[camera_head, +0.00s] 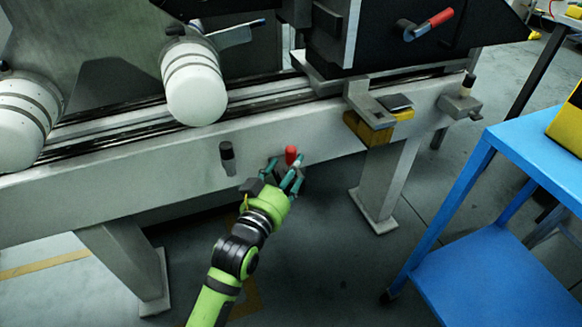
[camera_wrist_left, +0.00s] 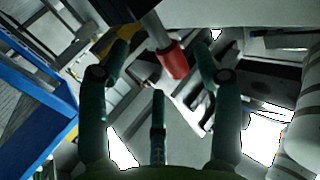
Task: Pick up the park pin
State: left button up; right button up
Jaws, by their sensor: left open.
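The park pin, a grey shaft with a red end (camera_head: 291,154), sticks out from the front of the grey rail beam, right at my left gripper (camera_head: 283,170). In the left wrist view the red end of the pin (camera_wrist_left: 173,65) points towards the palm and lies between the spread teal fingers of the left gripper (camera_wrist_left: 162,68). Gaps show on both sides of the red end, so the gripper is open and holds nothing. My right gripper is in neither view.
The grey rail beam (camera_head: 60,200) runs across behind the gripper. A black-capped pin (camera_head: 227,152) stands to the left on it. A yellow block (camera_head: 378,124) sits under a bracket to the right. A blue cart (camera_head: 480,180) stands at right.

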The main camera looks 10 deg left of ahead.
aim_at(292, 163)
pick_arm(q)
jog(key=w, duration=0.4)
jog(key=shift+d+b, duration=0.2)
jog(key=shift+b, duration=0.1)
jog(key=c, duration=1.3)
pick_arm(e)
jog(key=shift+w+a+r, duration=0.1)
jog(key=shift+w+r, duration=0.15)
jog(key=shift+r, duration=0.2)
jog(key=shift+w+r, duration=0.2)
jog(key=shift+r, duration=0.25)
